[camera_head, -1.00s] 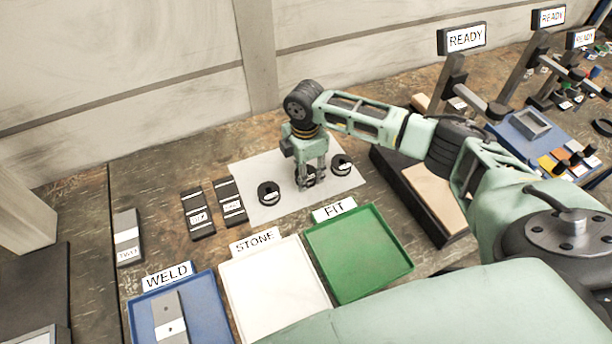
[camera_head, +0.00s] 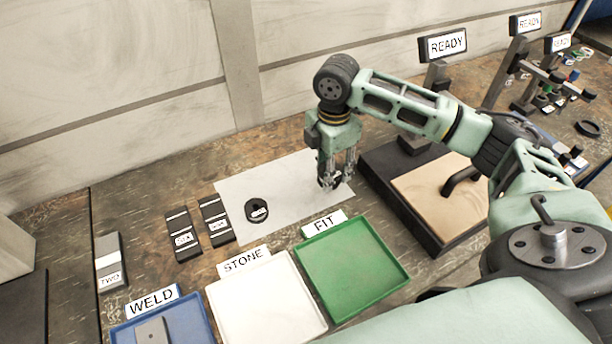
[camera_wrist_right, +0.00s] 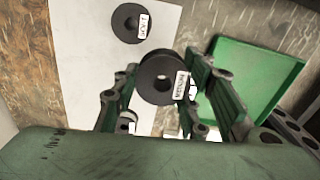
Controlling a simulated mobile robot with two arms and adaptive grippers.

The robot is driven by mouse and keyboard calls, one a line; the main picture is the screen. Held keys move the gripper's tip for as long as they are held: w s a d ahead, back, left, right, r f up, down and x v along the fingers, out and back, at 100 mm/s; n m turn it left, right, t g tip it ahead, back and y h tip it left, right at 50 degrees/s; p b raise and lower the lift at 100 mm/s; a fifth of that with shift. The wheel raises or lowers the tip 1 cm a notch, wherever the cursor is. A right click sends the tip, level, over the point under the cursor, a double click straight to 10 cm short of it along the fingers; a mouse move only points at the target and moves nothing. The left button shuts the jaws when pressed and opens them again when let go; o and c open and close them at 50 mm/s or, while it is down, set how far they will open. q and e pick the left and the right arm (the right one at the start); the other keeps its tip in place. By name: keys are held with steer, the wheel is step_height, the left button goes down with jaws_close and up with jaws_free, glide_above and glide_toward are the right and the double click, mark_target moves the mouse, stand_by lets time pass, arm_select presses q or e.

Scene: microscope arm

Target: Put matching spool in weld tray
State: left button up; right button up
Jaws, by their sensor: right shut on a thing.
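My right gripper (camera_head: 335,181) is shut on a black spool (camera_wrist_right: 160,78) with a white label, above the right part of the white sheet. The label's text is too small to read surely. A second black spool (camera_head: 256,210) lies on the sheet to the left; it also shows in the wrist view (camera_wrist_right: 130,22). A third spool (camera_wrist_right: 127,122) is partly hidden behind a finger in the wrist view. The blue weld tray (camera_head: 197,312) is at the bottom left, cut by the frame edge, with a grey plate (camera_head: 152,332) in it. My left gripper is out of view.
The white stone tray (camera_head: 265,300) and green fit tray (camera_head: 350,265) stand empty right of the weld tray. Dark labelled blocks (camera_head: 183,236) and a grey block (camera_head: 109,262) lie left of the sheet (camera_head: 285,180). A dark-based stand (camera_head: 440,200) is at right.

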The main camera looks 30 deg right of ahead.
steer(key=shift+s+d+r, duration=0.8)
steer(key=shift+s+r, duration=0.05)
steer(key=shift+s, duration=0.05)
steer(key=s+a+r+m, duration=0.2)
steer(key=s+a+m, duration=0.2)
steer(key=a+m, duration=0.4)
steer(key=s+a+r+m, duration=0.2)
steer(key=s+a+m, duration=0.3)
steer(key=m, duration=0.5)
steer(key=shift+a+r, duration=0.35)
steer(key=shift+a, duration=1)
